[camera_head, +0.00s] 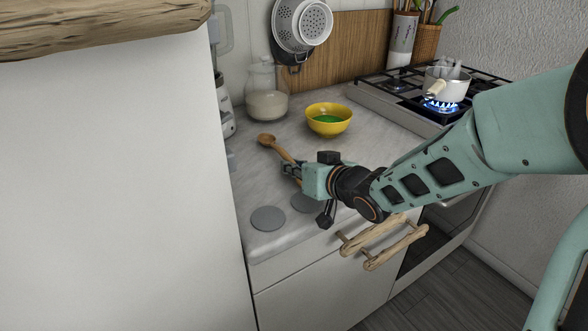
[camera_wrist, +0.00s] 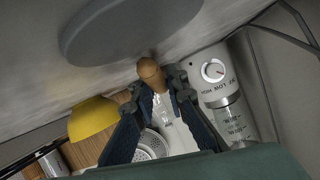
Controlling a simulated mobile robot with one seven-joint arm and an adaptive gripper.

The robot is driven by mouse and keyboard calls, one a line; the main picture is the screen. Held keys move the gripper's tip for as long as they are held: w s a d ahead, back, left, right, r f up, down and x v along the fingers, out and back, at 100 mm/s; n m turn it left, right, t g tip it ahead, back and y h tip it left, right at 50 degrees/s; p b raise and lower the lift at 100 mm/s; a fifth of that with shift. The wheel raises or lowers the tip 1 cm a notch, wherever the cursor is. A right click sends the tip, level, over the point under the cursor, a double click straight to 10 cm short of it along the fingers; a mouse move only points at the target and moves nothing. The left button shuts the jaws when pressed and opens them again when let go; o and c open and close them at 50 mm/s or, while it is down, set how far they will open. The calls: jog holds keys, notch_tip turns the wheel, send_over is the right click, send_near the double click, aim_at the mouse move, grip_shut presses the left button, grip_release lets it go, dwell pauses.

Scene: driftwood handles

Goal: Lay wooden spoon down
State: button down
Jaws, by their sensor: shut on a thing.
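The wooden spoon (camera_head: 282,152) is at the left part of the marble counter, its bowl end pointing away toward the back left. My gripper (camera_head: 293,171) is shut on its handle, low over the counter. In the wrist view the rounded wooden end of the spoon (camera_wrist: 151,74) shows between the two fingertips (camera_wrist: 160,92). The rest of the spoon is hidden there. I cannot tell whether the spoon touches the counter.
Two grey discs lie at the counter's front, one clear (camera_head: 268,218) and one partly behind my gripper. A yellow bowl (camera_head: 329,120) with green contents and a glass jar (camera_head: 267,92) stand behind. A pot (camera_head: 447,84) sits over a lit flame (camera_head: 440,106) at right.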

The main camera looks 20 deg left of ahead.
jog(key=shift+f, duration=0.25)
jog(key=c, duration=1.9)
grip_release()
jog(key=shift+r, duration=0.1)
jog(key=shift+c, duration=0.2)
jog(key=shift+b, duration=0.3)
